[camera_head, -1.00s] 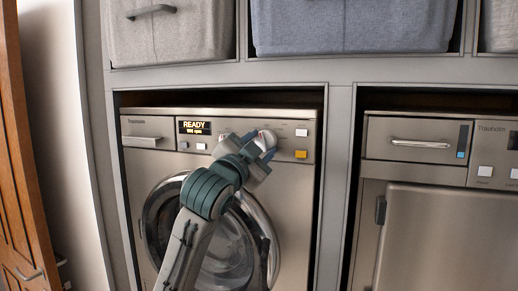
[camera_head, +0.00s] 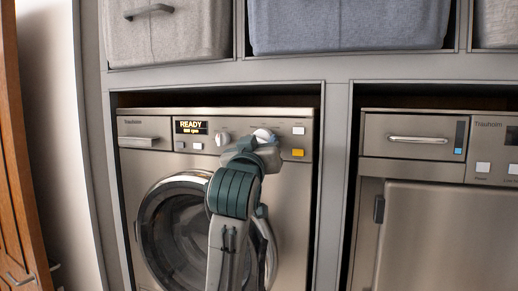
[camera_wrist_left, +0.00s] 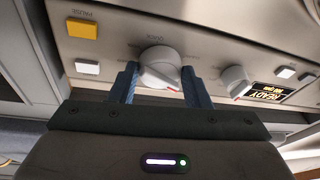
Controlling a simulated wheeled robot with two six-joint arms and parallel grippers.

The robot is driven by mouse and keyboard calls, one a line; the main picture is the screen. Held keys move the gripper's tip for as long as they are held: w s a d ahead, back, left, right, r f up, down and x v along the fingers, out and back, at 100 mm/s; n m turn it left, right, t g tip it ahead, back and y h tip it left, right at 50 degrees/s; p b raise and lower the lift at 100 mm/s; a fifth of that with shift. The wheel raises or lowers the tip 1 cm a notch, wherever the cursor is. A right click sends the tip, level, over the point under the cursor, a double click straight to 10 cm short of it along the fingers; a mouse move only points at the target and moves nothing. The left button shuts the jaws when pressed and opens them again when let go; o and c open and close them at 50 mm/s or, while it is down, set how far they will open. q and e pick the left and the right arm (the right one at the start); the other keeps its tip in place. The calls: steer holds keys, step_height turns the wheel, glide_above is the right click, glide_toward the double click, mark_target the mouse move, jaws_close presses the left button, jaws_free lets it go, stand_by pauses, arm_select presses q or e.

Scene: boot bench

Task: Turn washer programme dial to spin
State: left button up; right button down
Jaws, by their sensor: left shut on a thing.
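The washer (camera_head: 140,195) stands in the left bay, its lit display (camera_head: 191,128) reading READY with a smaller rpm line below. A large white dial (camera_head: 263,134) is on its control panel; it also shows in the left wrist view (camera_wrist_left: 158,62), with a red mark near its lower edge there. My left gripper (camera_wrist_left: 160,85) is shut on this dial, one blue finger on each side. In the head view the gripper (camera_head: 264,147) partly covers the dial. My right gripper is not in view.
A second, smaller dial (camera_head: 222,139) sits left of the held one. A white button (camera_head: 298,131) and an orange button (camera_head: 298,153) are on its right. The round washer door (camera_head: 165,225) is below. Another appliance (camera_head: 430,235) fills the right bay.

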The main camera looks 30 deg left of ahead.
arm_select(q)
steer(key=shift+d+n+g+y, duration=0.1)
steer(key=shift+n+g+y, duration=0.3)
steer(key=shift+n, duration=1)
steer(key=o, duration=1)
steer(key=shift+n, duration=0.3)
steer(key=shift+b, duration=0.3)
steer(key=b+v, duration=0.4)
steer(key=v, duration=0.6)
steer(key=shift+s+d+f, duration=0.1)
steer(key=shift+s+d, duration=0.05)
steer(key=shift+s, duration=0.15)
steer(key=shift+f, duration=0.1)
